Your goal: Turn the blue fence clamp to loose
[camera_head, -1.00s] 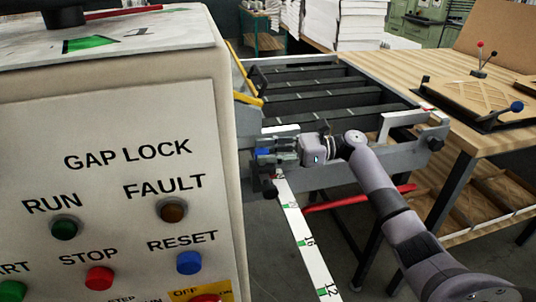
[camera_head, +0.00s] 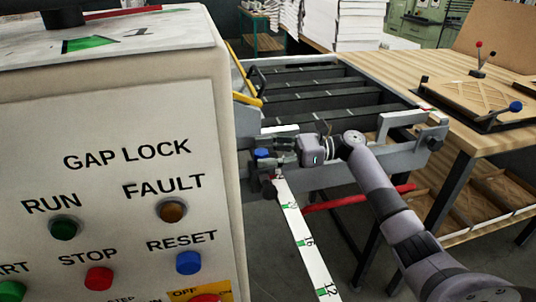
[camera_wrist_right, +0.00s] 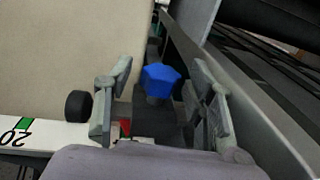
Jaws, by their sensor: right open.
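The blue fence clamp (camera_head: 261,153) is a small knob beside the right edge of the beige cabinet, at the near end of the fence. In the right wrist view the blue knob (camera_wrist_right: 161,80) has a lobed top and stands on a dark block. My right gripper (camera_head: 284,147) is just right of the clamp in the head view. In the right wrist view the right gripper (camera_wrist_right: 164,72) is open, with one finger on each side of the knob and visible gaps to both. My left gripper is not in view.
The beige cabinet (camera_head: 125,125) with labelled buttons fills the left side. A white scale strip (camera_head: 300,235) runs below the clamp, and a black knob (camera_wrist_right: 78,105) sits left of the fingers. A grey rail (camera_wrist_right: 250,100) runs close on the right. A wooden bench (camera_head: 395,75) stands behind.

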